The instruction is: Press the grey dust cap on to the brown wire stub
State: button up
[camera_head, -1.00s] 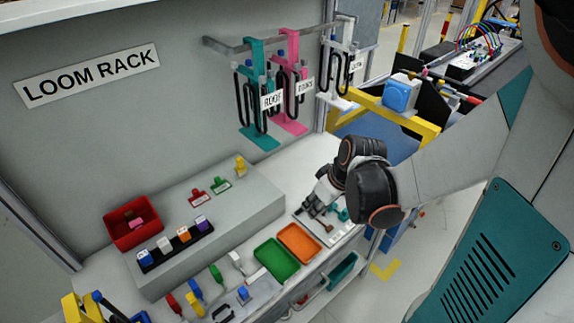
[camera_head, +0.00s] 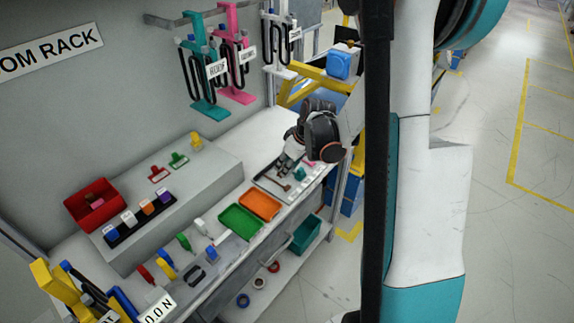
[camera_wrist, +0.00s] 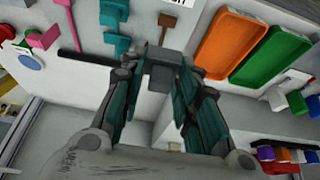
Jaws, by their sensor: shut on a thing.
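My gripper (camera_head: 285,166) is over the white board (camera_head: 262,182) at the right end of the bench. In the wrist view my gripper (camera_wrist: 160,82) has its teal-padded fingers on either side of a small grey block, the grey dust cap (camera_wrist: 160,76), and is shut on it. A small brown piece, seemingly the brown wire stub (camera_head: 279,187), shows on the board close to the fingertips. A brownish piece (camera_wrist: 167,22) also shows just beyond the cap in the wrist view. Whether cap and stub touch, I cannot tell.
Teal pieces (camera_wrist: 117,44) stand on the board beside the fingers. An orange tray (camera_head: 259,204) and a green tray (camera_head: 240,222) lie left of the board. A raised grey step (camera_head: 190,190) runs behind; a yellow bracket (camera_head: 312,82) sticks out beyond.

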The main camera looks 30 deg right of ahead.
aim_at(290, 173)
jog(key=shift+f, duration=0.15)
jog(key=shift+f+b, duration=2.6)
jog(key=shift+f, duration=0.2)
jog(key=shift+b, duration=0.35)
jog(key=shift+f+b, duration=1)
jog(key=shift+f, duration=0.15)
jog(key=shift+r, duration=0.25)
jog(key=shift+r+p, duration=0.6)
jog(key=shift+r, duration=0.1)
jog(key=shift+b, duration=0.3)
dwell(1.3)
jog(key=shift+f+b, duration=0.7)
jog(key=shift+f, duration=0.2)
